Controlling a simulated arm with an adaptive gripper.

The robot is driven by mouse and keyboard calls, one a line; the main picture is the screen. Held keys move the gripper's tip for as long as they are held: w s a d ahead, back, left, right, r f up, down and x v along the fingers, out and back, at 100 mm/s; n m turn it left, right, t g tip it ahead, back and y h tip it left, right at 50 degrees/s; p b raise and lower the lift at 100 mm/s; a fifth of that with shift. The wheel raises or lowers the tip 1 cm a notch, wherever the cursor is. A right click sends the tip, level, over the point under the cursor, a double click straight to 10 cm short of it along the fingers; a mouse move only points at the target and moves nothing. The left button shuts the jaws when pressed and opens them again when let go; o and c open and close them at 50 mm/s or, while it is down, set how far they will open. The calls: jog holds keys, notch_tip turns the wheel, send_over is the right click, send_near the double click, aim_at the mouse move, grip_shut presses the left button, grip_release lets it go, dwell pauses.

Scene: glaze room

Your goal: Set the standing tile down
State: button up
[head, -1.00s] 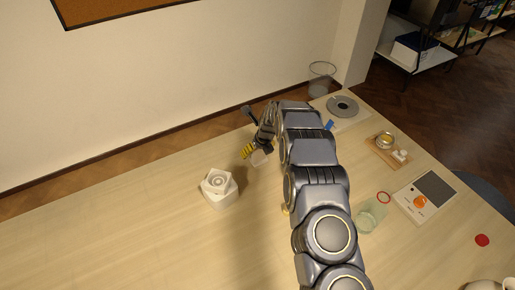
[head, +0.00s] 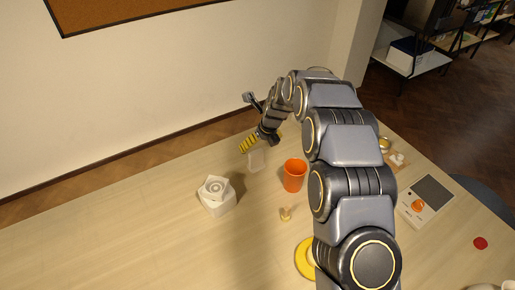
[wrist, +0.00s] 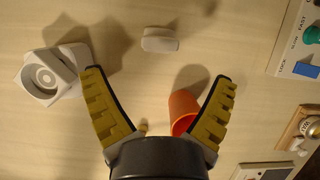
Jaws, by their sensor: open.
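The pale tile (head: 256,161) stands upright on the table below my gripper in the head view. In the wrist view the tile (wrist: 160,40) shows from above as a short white block past the fingertips, roughly centred between them. My gripper (head: 261,141) has yellow ribbed fingers. In the wrist view my gripper (wrist: 158,75) is spread wide with nothing between its fingertips. It appears to be above the tile and apart from it.
A white stacked block with a ring top (head: 215,195) stands left of the tile. A panel with an orange knob (head: 425,203) is farther right. The table's left is clear.

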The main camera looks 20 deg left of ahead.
jog(key=shift+v, duration=1.25)
jog(key=s+d+r+n+g+h, duration=0.2)
jog(key=s+d+r+n, duration=1.15)
jog(key=s, duration=0.25)
jog(key=s+d+n+g, duration=0.1)
jog(key=s+d+n, duration=0.2)
jog(key=s, duration=0.4)
jog(key=s+d+r+n+g, duration=0.1)
jog(key=s+d+n, duration=0.2)
jog(key=s+n, duration=0.3)
jog(key=s+d+r+n+g+h, duration=0.1)
jog(key=s+d+n, duration=0.3)
jog(key=s, duration=0.6)
jog(key=shift+r, duration=0.2)
